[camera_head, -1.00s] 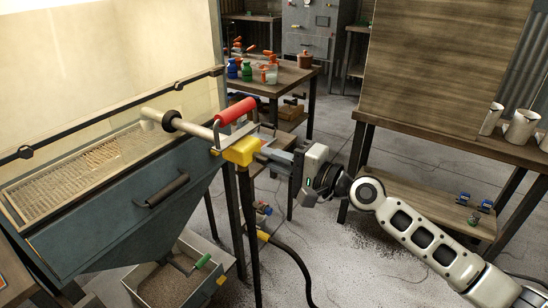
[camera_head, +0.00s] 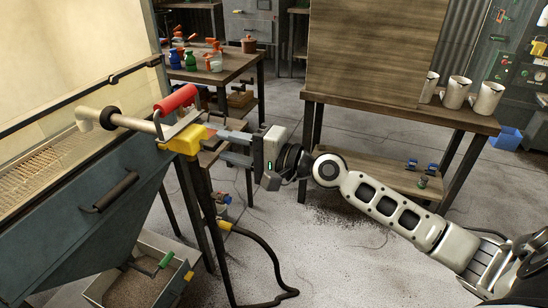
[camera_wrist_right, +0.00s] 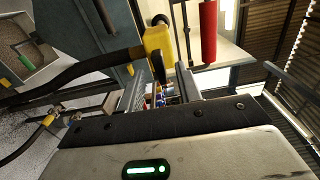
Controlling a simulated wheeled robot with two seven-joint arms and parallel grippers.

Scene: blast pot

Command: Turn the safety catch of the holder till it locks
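The holder's yellow block (camera_head: 186,140) sits at the end of a pale tube, under a red roller-like handle (camera_head: 175,101). In the right wrist view the yellow block (camera_wrist_right: 158,42) shows beyond my fingers, with a dark lever-like piece on it; I cannot tell for sure whether that is the safety catch or how far it is turned. My right gripper (camera_head: 218,146) points left at the yellow block, its two fingers apart, one above the other. Its tips are close to the block; contact cannot be told. My left gripper is not in view.
A blue-grey blast cabinet (camera_head: 80,215) with a dark handle stands at left, a grit bin (camera_head: 140,285) below it. A black hose (camera_head: 265,255) hangs to the floor. A bench with bottles (camera_head: 215,70) and a table with mugs (camera_head: 470,118) stand behind.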

